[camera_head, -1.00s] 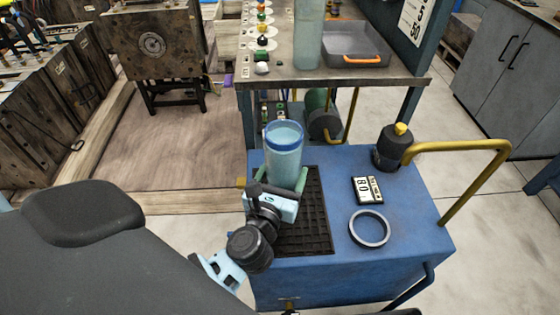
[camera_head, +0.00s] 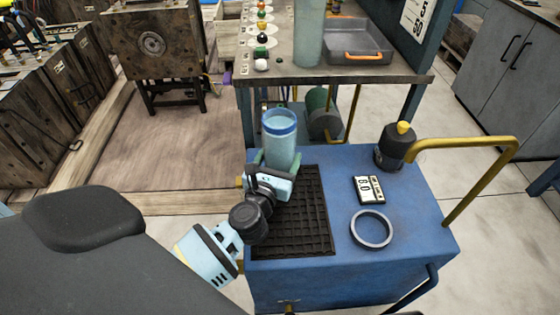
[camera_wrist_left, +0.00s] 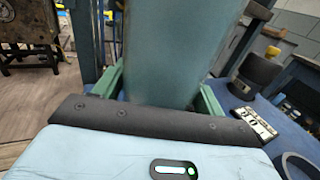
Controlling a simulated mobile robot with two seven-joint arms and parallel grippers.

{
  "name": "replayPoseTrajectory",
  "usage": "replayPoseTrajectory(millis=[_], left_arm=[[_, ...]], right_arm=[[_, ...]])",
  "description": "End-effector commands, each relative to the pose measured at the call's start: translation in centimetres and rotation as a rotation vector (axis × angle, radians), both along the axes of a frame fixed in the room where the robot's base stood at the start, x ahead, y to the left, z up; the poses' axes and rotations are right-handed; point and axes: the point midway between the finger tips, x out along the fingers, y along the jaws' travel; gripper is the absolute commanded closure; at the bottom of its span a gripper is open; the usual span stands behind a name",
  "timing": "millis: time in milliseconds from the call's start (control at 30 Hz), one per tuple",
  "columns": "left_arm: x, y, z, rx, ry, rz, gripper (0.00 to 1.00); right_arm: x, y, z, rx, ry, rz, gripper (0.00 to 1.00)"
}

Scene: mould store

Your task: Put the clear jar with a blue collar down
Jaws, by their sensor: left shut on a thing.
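The clear jar with a blue collar (camera_head: 280,143) is upright at the far left corner of the blue cart (camera_head: 425,225), beyond the black grid mat (camera_head: 303,222). My left gripper (camera_head: 277,164) is shut on it, with green fingers on both sides of its lower part. In the left wrist view the jar (camera_wrist_left: 175,50) stands between the fingers, its top out of the picture. My gripper hides the jar's base in the head view, so I cannot tell whether it touches the cart top. My right gripper is not in view.
The cart also holds a grey ring (camera_head: 371,229), a small number display (camera_head: 368,190) and a dark canister with a yellow knob (camera_head: 394,148). A yellow rail rises at its right. A bench behind holds a tall pale cylinder (camera_head: 309,32) and a grey tray (camera_head: 355,45).

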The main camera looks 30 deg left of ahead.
Motion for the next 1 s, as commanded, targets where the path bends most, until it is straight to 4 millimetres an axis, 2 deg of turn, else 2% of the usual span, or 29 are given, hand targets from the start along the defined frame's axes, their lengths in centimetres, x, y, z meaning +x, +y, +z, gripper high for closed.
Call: replayPoseTrajectory(millis=[500,533,667,1000], left_arm=[[0.10,0.02,-0.49,0.000,-0.008,0.000,0.84],[0.02,0.02,-0.71,0.000,-0.002,0.000,0.26],[0.02,0.02,-0.67,0.000,-0.002,0.000,0.09],[0.03,0.02,-0.47,0.000,-0.003,0.000,0.08]], right_arm=[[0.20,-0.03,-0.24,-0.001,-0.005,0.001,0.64],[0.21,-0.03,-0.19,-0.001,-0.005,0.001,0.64],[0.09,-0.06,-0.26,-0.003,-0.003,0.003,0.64],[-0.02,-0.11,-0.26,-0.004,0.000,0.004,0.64]])
